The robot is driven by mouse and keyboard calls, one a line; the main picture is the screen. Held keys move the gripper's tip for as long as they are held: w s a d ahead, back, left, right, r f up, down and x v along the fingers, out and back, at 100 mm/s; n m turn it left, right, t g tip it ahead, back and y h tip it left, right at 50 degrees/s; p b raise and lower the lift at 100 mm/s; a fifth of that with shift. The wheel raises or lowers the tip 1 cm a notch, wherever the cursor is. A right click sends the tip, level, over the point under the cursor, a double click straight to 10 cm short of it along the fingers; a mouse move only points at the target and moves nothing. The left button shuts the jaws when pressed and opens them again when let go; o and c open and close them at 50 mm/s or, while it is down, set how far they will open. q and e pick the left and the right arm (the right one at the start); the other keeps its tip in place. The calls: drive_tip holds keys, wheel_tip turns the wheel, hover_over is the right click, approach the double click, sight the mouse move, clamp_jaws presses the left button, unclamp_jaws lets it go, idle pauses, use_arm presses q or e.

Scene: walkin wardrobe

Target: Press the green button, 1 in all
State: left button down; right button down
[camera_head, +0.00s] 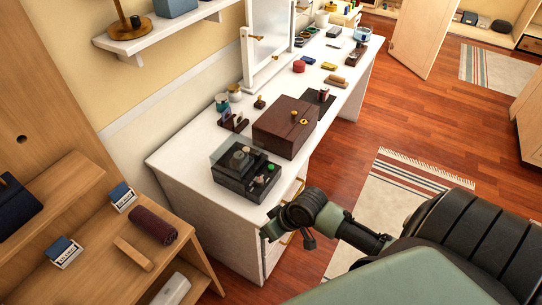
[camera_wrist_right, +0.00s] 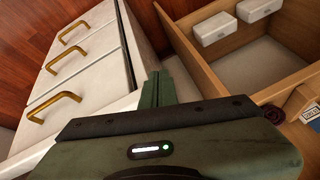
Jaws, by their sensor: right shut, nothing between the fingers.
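A dark box (camera_head: 232,184) with a clear cover over part of its top stands at the near end of the white table. A small green button (camera_head: 271,168) sits on the right part of its top. My right gripper (camera_head: 266,236) is just beyond the table's near right edge, below and in front of the box, apart from the button. In the right wrist view its green fingers (camera_wrist_right: 158,88) are together and hold nothing. The box and button do not show in that view. My left gripper is not in view.
A brown wooden box (camera_head: 279,127) stands behind the dark box on the white table (camera_head: 188,172). White drawers with brass handles (camera_wrist_right: 54,106) face my right gripper. A wooden shelf unit (camera_head: 95,225) with several items is at left. Wood floor is open at right.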

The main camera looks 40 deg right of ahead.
wheel_tip(320, 180, up, 4)
drive_tip(key=w+r, duration=0.1)
drive_tip(key=w, duration=0.1)
wheel_tip(320, 180, up, 12)
drive_tip(key=r+m+t+y, duration=0.1)
drive_tip(key=m+t+y, duration=0.1)
drive_tip(key=m+t, duration=0.25)
hover_over(271, 167)
drive_tip(key=shift+s+d+f+g+p, duration=0.25)
drive_tip(key=shift+s+d+g+p, duration=0.1)
drive_tip(key=shift+g, duration=0.1)
wheel_tip(271, 167, down, 7)
drive_tip(key=b, duration=0.7)
drive_tip(key=shift+r+b, duration=0.15)
drive_tip(key=shift+b, duration=0.15)
drive_tip(key=shift+f+b, duration=0.3)
drive_tip(key=shift+f, duration=0.75)
